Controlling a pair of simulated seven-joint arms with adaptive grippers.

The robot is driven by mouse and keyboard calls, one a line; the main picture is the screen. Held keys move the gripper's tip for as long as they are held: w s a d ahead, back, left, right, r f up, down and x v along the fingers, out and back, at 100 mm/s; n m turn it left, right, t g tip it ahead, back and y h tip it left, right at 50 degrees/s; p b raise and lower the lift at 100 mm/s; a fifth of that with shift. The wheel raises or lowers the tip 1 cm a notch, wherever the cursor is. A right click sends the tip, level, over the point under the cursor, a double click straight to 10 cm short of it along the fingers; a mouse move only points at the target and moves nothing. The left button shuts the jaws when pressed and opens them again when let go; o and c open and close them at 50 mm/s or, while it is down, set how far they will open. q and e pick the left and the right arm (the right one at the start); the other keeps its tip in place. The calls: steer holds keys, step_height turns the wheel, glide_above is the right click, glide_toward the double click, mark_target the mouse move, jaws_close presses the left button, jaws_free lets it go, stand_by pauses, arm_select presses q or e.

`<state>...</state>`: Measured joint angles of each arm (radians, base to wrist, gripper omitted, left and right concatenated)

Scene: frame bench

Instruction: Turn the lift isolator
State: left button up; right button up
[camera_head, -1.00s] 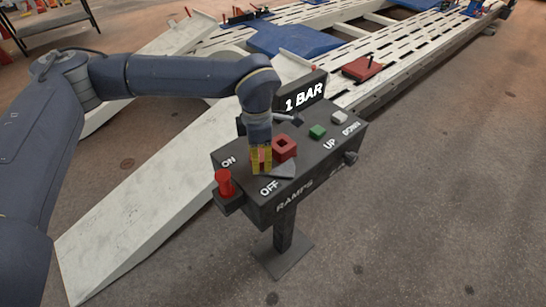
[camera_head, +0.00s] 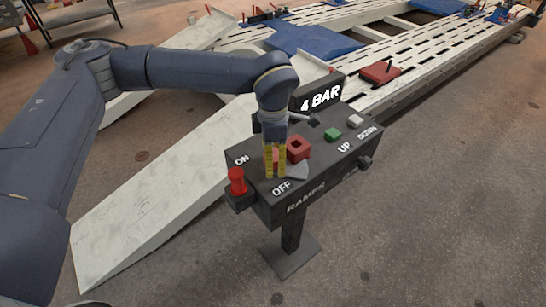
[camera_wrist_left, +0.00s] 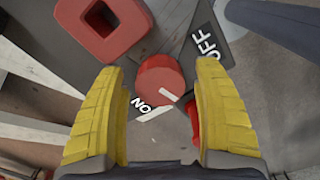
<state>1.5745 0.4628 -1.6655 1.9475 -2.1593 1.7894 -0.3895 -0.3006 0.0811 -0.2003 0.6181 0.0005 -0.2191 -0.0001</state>
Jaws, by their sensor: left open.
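The lift isolator appears as a round red knob (camera_wrist_left: 158,80) in the left wrist view, with a short white mark at its lower edge, nearer the ON label (camera_wrist_left: 143,103) than the OFF label (camera_wrist_left: 207,42). My left gripper (camera_wrist_left: 162,88) is open, with its yellow fingers on either side of the knob. I cannot tell whether they touch it. In the head view my left gripper (camera_head: 275,172) points down at the dark control box (camera_head: 318,172) and mostly hides the knob. My right gripper is not in view.
A red block with a square hole (camera_head: 298,149) stands beside the gripper. A red post (camera_head: 236,182) is at the box's left end. Green (camera_head: 333,134) and pale (camera_head: 355,121) buttons are on the right. A display (camera_head: 320,94) reads 4 BAR. The white ramp (camera_head: 150,215) lies behind.

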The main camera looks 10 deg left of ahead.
arm_select(q)
step_height(320, 180, up, 12)
steer(key=shift+f, duration=0.2)
stand_by(0.4)
step_height(320, 180, up, 5)
steer(key=n, duration=0.4)
step_height(320, 180, down, 17)
steer(key=n, duration=0.3)
steer(key=shift+s+a+r, duration=0.1)
steer(key=shift+r, duration=0.05)
stand_by(0.5)
jaws_close()
stand_by(0.5)
